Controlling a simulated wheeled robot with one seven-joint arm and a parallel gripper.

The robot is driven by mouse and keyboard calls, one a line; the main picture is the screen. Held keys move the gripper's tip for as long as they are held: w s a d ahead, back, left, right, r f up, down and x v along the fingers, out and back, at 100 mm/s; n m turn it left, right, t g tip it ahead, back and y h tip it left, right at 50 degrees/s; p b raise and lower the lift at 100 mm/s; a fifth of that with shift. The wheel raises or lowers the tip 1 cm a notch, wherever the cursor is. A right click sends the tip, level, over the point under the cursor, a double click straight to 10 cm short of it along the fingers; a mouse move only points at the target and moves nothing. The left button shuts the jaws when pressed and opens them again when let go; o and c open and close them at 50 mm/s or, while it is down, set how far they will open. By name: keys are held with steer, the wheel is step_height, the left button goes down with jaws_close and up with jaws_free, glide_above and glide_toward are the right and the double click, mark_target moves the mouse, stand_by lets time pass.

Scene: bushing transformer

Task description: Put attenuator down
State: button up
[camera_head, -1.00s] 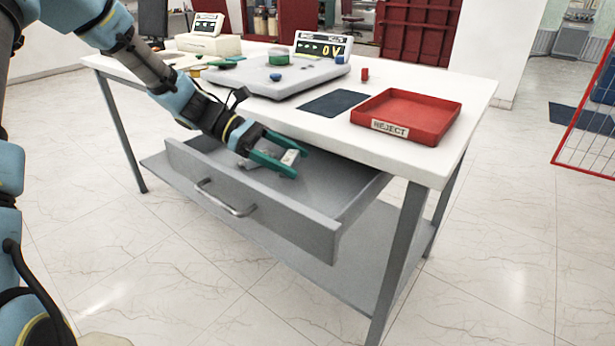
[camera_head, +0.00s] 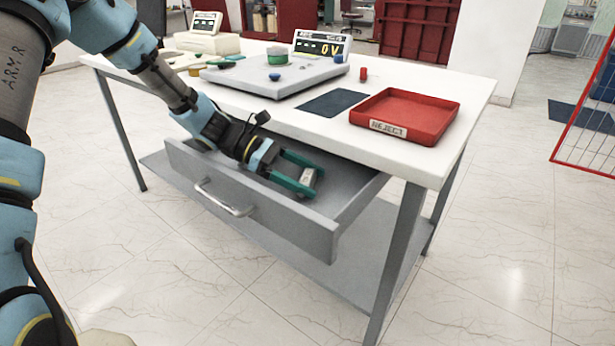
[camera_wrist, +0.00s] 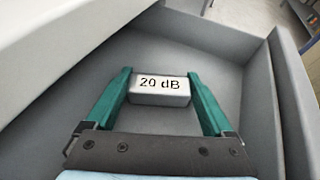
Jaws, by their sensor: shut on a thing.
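The attenuator is a small light-grey block marked "20 dB" (camera_wrist: 160,90), seen between the two green fingers in the wrist view. It also shows small in the head view (camera_head: 307,178). My gripper (camera_head: 304,179) has its fingers against both ends of the block. It is inside the open grey drawer (camera_head: 250,205) under the table top, low over the drawer floor. I cannot tell whether the block touches the floor. In the wrist view, the drawer floor (camera_wrist: 215,75) around the block looks bare.
The white table (camera_head: 440,165) overhangs the back of the drawer. On it stand a red tray marked "REJECT" (camera_head: 440,118), a dark mat (camera_head: 333,103), a grey platform (camera_head: 250,83) with small coloured pieces, and a meter (camera_head: 322,46) reading 0 V. Drawer walls enclose the gripper.

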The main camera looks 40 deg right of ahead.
steer(key=o, duration=1.1)
steer(key=shift+w+a+r, duration=0.1)
steer(key=shift+w+r, duration=0.05)
steer(key=shift+w, duration=0.05)
steer(key=b+v, duration=0.1)
steer(key=v, duration=1)
steer(key=shift+w+a+r, duration=0.15)
steer(key=shift+w+a, duration=0.05)
